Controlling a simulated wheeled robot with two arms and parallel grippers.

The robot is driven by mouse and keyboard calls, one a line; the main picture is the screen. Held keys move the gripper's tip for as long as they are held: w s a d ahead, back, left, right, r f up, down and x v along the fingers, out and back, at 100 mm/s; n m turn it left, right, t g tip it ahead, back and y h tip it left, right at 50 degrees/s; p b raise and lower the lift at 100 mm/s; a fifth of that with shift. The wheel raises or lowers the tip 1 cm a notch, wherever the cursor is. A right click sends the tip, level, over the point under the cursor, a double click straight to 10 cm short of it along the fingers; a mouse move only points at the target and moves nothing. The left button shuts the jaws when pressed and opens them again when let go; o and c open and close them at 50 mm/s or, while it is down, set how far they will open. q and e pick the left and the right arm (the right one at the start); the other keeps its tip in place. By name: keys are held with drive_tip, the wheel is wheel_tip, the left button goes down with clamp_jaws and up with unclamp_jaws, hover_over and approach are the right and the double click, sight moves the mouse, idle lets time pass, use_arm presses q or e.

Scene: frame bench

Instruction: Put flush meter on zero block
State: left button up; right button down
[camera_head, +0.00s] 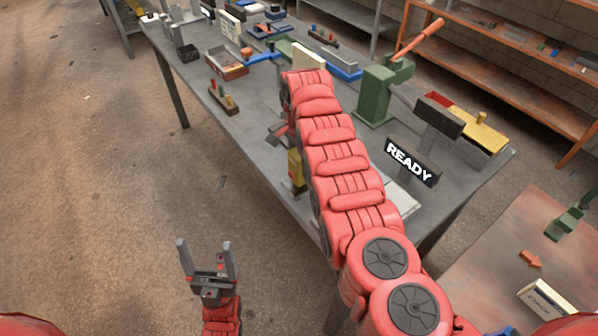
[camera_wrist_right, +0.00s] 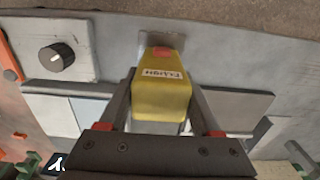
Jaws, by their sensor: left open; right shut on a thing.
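The yellow flush meter (camera_wrist_right: 162,98), with a red top piece and a white label, is between the fingers of my right gripper (camera_wrist_right: 160,80) in the right wrist view. The gripper is shut on it. In the head view the yellow meter (camera_head: 296,168) shows beside my red right arm, which hides part of it and the bench there. A small light grey metal piece (camera_wrist_right: 153,42) lies just beyond the meter; I cannot tell whether it is the zero block, or whether the meter touches anything. My left gripper (camera_head: 207,262) is open and empty, over the floor.
A READY sign (camera_head: 412,162) stands on the bench right of my arm. A green lever press (camera_head: 376,95) stands behind it. A small block with coloured pegs (camera_head: 223,98) and an open bin (camera_head: 227,62) are at left. A black knob (camera_wrist_right: 57,57) is on a plate near the meter.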

drive_tip(key=shift+f, duration=0.85)
drive_tip(key=shift+r, duration=0.1)
drive_tip(key=shift+f+b, duration=0.2)
drive_tip(key=shift+b, duration=0.15)
drive_tip(key=shift+c, duration=0.4)
unclamp_jaws()
drive_tip(key=shift+r, duration=0.1)
